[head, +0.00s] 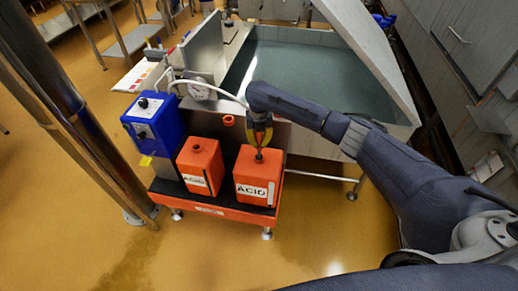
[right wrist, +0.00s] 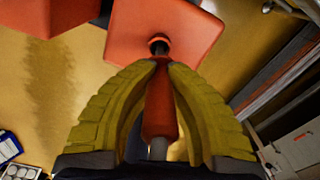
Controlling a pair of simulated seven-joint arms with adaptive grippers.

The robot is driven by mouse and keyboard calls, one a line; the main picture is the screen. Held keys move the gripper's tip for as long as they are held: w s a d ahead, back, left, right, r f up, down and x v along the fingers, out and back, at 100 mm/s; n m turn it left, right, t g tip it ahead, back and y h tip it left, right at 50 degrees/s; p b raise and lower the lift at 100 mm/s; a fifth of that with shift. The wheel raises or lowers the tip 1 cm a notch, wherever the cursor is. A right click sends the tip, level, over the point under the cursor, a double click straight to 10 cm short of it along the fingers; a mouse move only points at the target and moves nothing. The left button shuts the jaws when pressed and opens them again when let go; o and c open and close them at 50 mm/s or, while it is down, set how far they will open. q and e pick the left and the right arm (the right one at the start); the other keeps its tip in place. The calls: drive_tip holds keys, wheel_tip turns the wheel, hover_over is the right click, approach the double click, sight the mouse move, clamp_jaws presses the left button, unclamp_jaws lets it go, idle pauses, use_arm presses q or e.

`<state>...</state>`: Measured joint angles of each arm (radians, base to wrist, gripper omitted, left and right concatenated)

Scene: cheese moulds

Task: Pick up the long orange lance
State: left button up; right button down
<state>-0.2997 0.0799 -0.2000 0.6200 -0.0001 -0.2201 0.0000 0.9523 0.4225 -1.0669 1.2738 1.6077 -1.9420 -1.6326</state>
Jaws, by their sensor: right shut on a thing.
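My right gripper (head: 259,146) is above the right orange acid container (head: 258,178), pointing down at its top. Its yellow fingers also show in the right wrist view (right wrist: 162,64), closed around the orange-red shaft of the lance (right wrist: 160,108). The lance's dark lower end meets the round opening on the container's top. How far it goes inside is hidden. In the head view the fingers cover most of the lance. My left gripper is not in view.
A second acid container (head: 199,166) stands left on the same orange tray (head: 217,209). A blue control box (head: 150,122) is further left. A small red cap-like thing (head: 228,121) shows behind. A steel vat (head: 300,75) stands at the back. A metal post is at left.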

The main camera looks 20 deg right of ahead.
wheel_tip(320, 180, up, 12)
drive_tip(key=shift+r, duration=0.1)
idle(0.5)
idle(0.4)
